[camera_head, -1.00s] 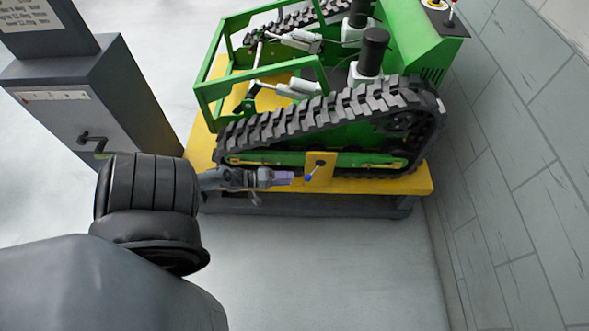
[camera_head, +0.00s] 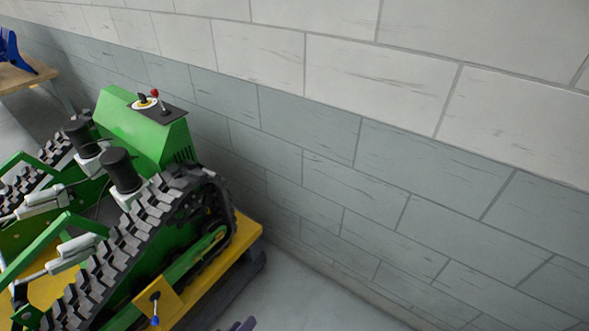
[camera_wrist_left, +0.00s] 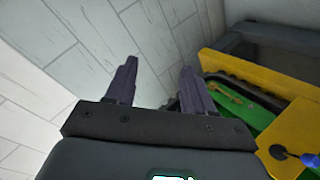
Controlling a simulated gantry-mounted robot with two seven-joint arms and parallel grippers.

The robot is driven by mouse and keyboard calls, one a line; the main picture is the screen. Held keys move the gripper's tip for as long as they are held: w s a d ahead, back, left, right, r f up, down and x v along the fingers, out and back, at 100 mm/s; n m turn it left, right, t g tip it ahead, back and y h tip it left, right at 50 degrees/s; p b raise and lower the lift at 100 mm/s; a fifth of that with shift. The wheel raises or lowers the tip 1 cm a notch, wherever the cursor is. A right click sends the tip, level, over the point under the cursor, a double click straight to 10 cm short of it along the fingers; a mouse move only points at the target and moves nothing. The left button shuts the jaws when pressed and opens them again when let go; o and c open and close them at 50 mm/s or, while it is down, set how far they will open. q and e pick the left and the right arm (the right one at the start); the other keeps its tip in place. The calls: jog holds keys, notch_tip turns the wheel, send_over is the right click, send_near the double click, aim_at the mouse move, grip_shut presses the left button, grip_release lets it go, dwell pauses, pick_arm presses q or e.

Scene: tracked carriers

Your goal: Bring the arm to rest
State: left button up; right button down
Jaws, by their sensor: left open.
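My left gripper (camera_wrist_left: 158,85) shows in the left wrist view with its two dark fingers apart and nothing between them. In the head view only its fingertips (camera_head: 243,325) show at the bottom edge, to the right of the carrier's yellow base. The green tracked carrier (camera_head: 150,148) stands on a yellow platform (camera_head: 248,235) in the left part of the head view. A lever with a blue knob (camera_head: 155,321) sits on a yellow plate on its near side; the blue knob (camera_wrist_left: 310,159) also shows in the left wrist view, apart from the fingers. My right gripper is not in view.
A grey block wall (camera_head: 390,150) runs along the right side and back. A strip of bare floor (camera_head: 300,295) lies between platform and wall. A wooden-topped table (camera_head: 25,75) with a blue object stands far left. A red-knobbed lever (camera_head: 155,94) is on the carrier's top panel.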

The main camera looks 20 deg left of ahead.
pick_arm(q)
jog(key=s+d+r+m+g+y, duration=0.1)
jog(key=s+d+r+m+g, duration=0.25)
jog(key=r, duration=0.25)
jog(key=s+a+m+g+y, duration=0.1)
jog(key=s+a+m+g, duration=0.1)
jog(key=s+m+g, duration=0.5)
notch_tip(320, 180, up, 38)
jog(key=s+t+p, duration=0.1)
jog(key=t+p, duration=0.1)
jog(key=p, duration=3.6)
notch_tip(320, 180, down, 71)
jog(key=b, duration=7)
jog(key=shift+r, duration=0.2)
jog(key=shift+a, duration=0.1)
jog(key=shift+a+n, duration=0.1)
jog(key=shift+n, duration=0.15)
